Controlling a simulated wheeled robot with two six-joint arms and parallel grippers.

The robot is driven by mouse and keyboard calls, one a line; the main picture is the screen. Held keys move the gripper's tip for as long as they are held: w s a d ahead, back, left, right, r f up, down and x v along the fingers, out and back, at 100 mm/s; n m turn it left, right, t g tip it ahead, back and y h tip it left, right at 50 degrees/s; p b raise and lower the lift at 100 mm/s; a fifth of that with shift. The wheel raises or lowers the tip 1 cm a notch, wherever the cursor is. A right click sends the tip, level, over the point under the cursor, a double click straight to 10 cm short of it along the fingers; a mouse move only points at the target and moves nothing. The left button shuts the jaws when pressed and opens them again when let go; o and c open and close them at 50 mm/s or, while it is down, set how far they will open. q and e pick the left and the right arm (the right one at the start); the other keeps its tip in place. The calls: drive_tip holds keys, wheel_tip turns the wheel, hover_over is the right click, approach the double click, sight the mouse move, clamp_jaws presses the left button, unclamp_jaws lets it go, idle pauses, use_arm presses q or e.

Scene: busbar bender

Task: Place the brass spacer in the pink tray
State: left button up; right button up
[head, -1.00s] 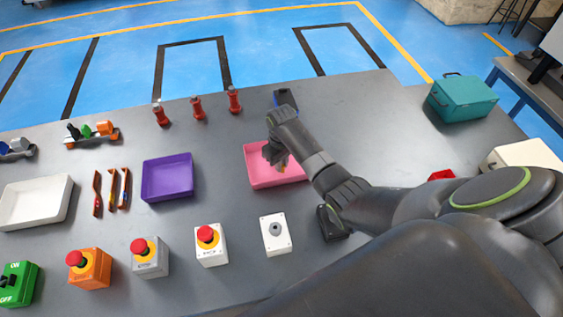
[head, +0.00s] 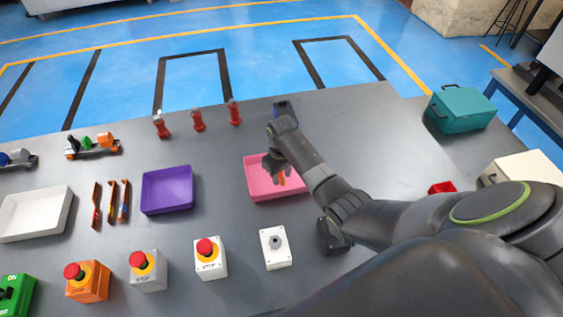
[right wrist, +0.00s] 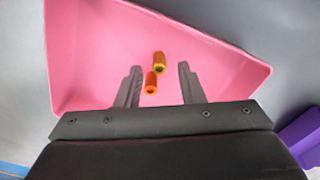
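The pink tray (head: 262,190) is in the middle of the table in the head view and fills much of the right wrist view (right wrist: 90,50). My right gripper (head: 279,176) is over it, pointing down. In the right wrist view its fingers (right wrist: 160,69) are spread apart with nothing clamped between them. My left gripper is not in view.
A purple tray (head: 167,190) and a white tray (head: 36,213) are to the left. Several button boxes (head: 210,258) line the front. Red fittings (head: 198,121) stand at the back. A teal case (head: 461,108) is at the right.

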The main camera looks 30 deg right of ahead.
sight(282, 178)
wheel_tip(282, 178, up, 11)
drive_tip(key=b, duration=0.1)
idle(0.3)
idle(0.4)
